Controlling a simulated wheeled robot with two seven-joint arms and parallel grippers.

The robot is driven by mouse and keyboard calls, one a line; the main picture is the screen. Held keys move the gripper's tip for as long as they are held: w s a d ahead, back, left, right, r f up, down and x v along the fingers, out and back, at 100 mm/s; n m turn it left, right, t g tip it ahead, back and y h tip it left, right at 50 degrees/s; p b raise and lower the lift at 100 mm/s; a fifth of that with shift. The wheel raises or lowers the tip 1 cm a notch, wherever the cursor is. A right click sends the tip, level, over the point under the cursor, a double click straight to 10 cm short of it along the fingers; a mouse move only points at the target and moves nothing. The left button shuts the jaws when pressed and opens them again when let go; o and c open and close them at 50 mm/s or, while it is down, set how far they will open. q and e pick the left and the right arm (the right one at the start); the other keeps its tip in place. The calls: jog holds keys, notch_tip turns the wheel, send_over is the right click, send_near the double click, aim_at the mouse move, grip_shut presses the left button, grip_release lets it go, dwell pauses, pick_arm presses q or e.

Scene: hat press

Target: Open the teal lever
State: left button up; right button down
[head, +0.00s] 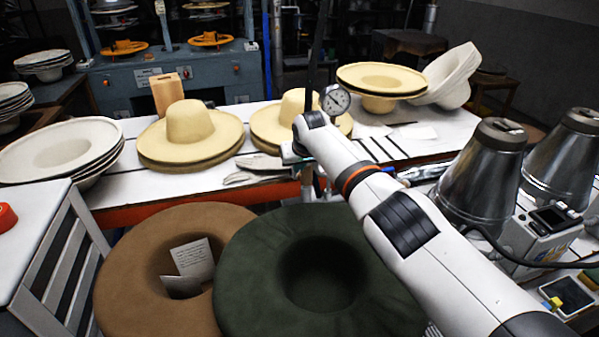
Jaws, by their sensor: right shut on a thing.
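My right arm comes in from the lower right and reaches to the front edge of the white table. My right gripper (297,155) is at the arm's far end, small and largely covered by my own wrist. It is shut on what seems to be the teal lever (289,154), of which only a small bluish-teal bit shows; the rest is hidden. How far the lever is turned I cannot tell. A round pressure gauge (335,98) stands just behind my wrist. My left gripper is not in view.
A brown hat form (135,285) with papers and a dark green one (250,290) lie in front. Cream hats (190,125) stand on the white table (120,195). Metal cones (484,175) stand at right, near my arm. A white slatted stand (50,255) is at left.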

dwell(0.5)
jog(key=c, duration=1.5)
grip_release()
jog(key=shift+r, duration=0.15)
jog(key=shift+p+v, duration=0.8)
jog(key=shift+p, duration=0.05)
jog(key=v, duration=1)
jog(key=shift+s, duration=0.1)
